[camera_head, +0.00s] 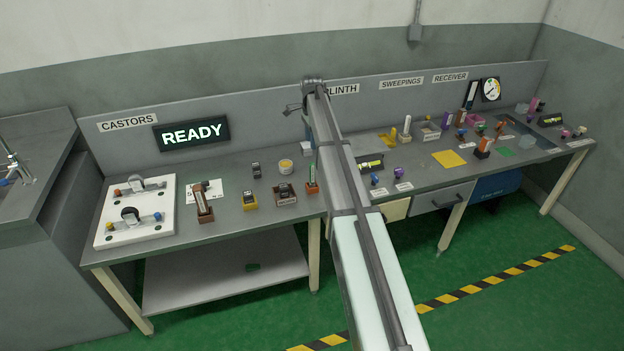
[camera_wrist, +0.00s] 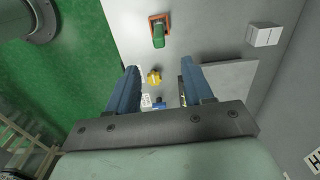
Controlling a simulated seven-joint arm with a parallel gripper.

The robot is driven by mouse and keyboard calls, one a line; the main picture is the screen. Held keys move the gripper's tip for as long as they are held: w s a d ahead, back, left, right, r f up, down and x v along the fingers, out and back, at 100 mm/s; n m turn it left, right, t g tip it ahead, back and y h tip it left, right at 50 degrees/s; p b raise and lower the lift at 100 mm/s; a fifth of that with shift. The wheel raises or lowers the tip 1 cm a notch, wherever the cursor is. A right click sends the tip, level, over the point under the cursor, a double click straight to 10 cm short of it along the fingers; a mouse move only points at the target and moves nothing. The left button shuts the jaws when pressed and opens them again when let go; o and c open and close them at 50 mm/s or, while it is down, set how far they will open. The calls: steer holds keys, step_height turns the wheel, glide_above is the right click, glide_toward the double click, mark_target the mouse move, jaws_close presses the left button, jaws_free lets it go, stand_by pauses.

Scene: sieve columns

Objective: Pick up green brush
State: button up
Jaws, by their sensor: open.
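What looks like the green brush (camera_head: 312,173) stands upright in a small orange-brown holder (camera_head: 312,189) near the front edge of the bench, just left of my arm in the head view. In the wrist view, a green piece (camera_wrist: 158,38) sits in an orange-brown holder at top centre, beyond my fingertips. My gripper (camera_wrist: 161,70) is open and empty, its two blue fingers spread apart. The green piece is apart from the fingers. In the head view my arm hides part of the bench, and the fingers cannot be made out clearly.
A white block (camera_wrist: 264,35) is at upper right in the wrist view.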

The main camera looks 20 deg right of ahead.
mark_target(312, 163)
step_height(312, 163, down, 14)
steer(key=shift+s+r, duration=0.1)
stand_by(0.8)
steer(key=shift+c, duration=0.5)
jaws_close()
